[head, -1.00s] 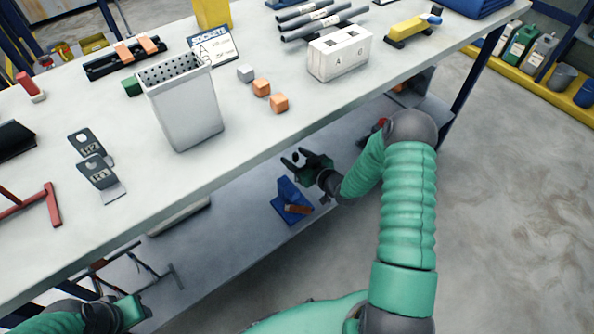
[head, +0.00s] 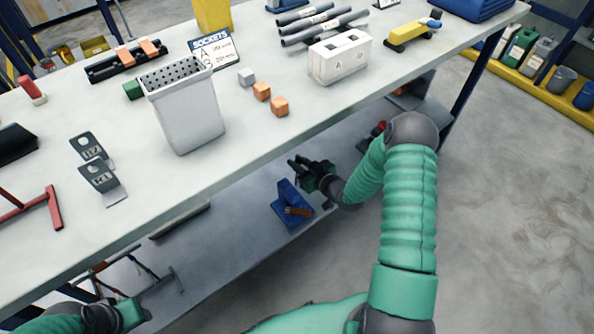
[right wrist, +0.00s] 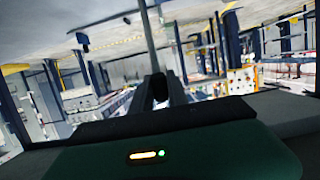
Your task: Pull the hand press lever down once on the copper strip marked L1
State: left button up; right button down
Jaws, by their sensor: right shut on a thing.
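The blue hand press (head: 286,203) stands below the table edge, on the lower level. A small copper-brown strip (head: 298,211) shows at its front; no marking on it is readable. My right gripper (head: 299,166) is above the press, its fingers closed together. In the right wrist view a thin grey rod (right wrist: 150,45), apparently the press lever, runs up from between the dark fingertips (right wrist: 160,88). The lever is too small to make out in the head view. My left gripper (head: 130,312) is at the bottom left, its fingers unclear.
The tabletop (head: 240,145) is above and left of my right gripper, its front edge close by. Floor to the right is clear.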

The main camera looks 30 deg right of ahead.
jog(key=shift+s+d+f, duration=0.1)
jog(key=shift+s+f, duration=0.1)
jog(key=shift+s, duration=0.75)
jog(key=s, duration=0.1)
jog(key=s+f, duration=0.1)
jog(key=shift+s+d, duration=0.15)
jog(key=shift+s, duration=0.2)
jog(key=shift+s+d+f, duration=0.1)
jog(key=shift+s+f, duration=0.25)
jog(key=shift+s, duration=0.3)
jog(key=shift+s+f, duration=0.35)
jog(key=shift+s, duration=0.3)
jog(key=shift+f, duration=0.1)
